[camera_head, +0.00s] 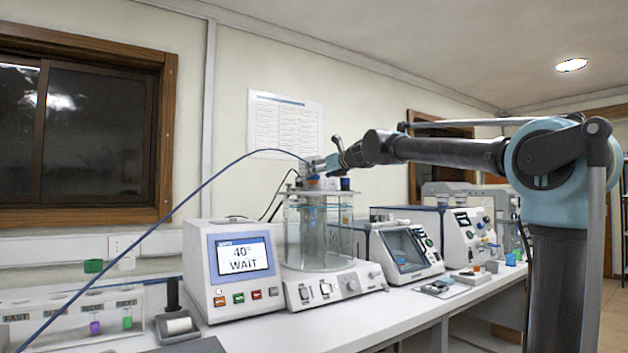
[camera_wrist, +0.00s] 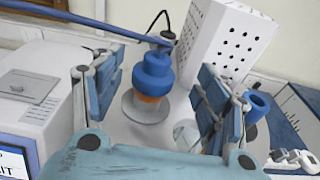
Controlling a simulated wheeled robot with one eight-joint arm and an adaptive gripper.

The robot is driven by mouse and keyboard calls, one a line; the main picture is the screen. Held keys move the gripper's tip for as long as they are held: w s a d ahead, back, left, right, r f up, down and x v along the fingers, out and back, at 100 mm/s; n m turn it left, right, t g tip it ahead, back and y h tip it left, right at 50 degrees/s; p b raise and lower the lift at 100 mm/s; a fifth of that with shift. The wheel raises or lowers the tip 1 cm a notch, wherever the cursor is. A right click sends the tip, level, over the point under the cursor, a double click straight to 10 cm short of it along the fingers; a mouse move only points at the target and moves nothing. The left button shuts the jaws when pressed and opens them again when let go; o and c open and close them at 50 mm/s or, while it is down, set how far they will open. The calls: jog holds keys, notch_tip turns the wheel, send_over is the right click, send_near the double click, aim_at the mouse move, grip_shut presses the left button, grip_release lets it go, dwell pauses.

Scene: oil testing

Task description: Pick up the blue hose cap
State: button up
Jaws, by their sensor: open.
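The blue hose cap (camera_wrist: 153,72) shows in the wrist view as a stepped blue piece with an orange band below it. It sits upright on a round grey fitting (camera_wrist: 145,106). A blue hose (camera_wrist: 85,20) runs in from the upper left to its top. My gripper (camera_wrist: 160,92) is open, with one finger left of the cap and one right, both apart from it in the picture. In the head view my gripper (camera_head: 322,165) is above the glass bath (camera_head: 320,232), at the hose's end. The cap is hard to make out there.
The white control unit (camera_head: 232,270) reads 40° WAIT, left of the bath. A white perforated box (camera_wrist: 225,45) rises close behind. A tube rack (camera_head: 60,322) stands at the left. More instruments (camera_head: 405,250) line the bench rightward.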

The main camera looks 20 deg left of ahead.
jog(key=x, duration=0.3)
jog(key=shift+a+r, duration=0.25)
jog(key=shift+r, duration=0.1)
jog(key=shift+w+a+f, duration=0.1)
jog(key=shift+w+a, duration=0.3)
jog(key=shift+a, duration=0.05)
jog(key=c, duration=1)
jog(key=shift+c, duration=0.2)
notch_tip(320, 180, up, 10)
jog(key=shift+f, duration=0.1)
